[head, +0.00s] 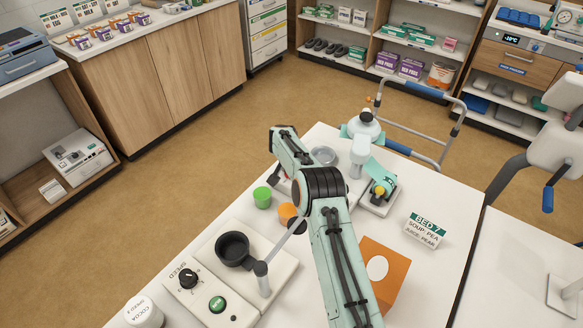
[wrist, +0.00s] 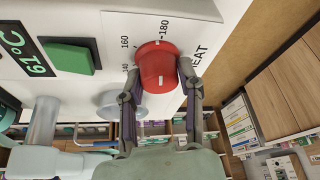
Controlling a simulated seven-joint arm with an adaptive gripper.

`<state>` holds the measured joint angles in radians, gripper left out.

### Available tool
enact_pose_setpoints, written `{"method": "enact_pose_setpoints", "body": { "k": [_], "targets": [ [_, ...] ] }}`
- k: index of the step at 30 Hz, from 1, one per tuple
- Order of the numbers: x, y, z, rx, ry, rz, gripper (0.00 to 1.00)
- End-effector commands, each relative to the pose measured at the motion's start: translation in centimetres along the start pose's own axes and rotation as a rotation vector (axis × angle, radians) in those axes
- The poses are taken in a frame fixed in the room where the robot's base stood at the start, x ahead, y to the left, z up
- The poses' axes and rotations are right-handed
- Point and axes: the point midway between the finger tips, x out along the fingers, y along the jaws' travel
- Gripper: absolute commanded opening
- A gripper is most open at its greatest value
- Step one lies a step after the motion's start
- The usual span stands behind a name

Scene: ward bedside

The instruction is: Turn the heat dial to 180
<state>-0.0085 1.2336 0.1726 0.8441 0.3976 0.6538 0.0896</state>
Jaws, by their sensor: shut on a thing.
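In the wrist view the red heat dial (wrist: 157,62) sits on a white panel (wrist: 125,28) printed HEAT. My gripper (wrist: 159,82) has one finger on each side of the dial, shut on it. Scale marks 160 and 180 show beside the dial, with 180 at its upper right; another number is partly covered. A small pale mark shows on the dial, but I cannot tell for sure which number it points to.
Beside the dial are a green button (wrist: 70,58) and a display reading 61°C (wrist: 27,57).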

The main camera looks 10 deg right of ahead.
Motion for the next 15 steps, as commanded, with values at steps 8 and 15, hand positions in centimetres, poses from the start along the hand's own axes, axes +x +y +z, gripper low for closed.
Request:
{"method": "enact_pose_setpoints", "body": {
  "k": [8, 15],
  "targets": [
    [0.10, -0.04, 0.08, 0.110, -0.001, 0.047, 0.00],
    [0.08, 0.02, 0.03, 0.146, -0.001, 0.061, 0.00]
  ]
}}
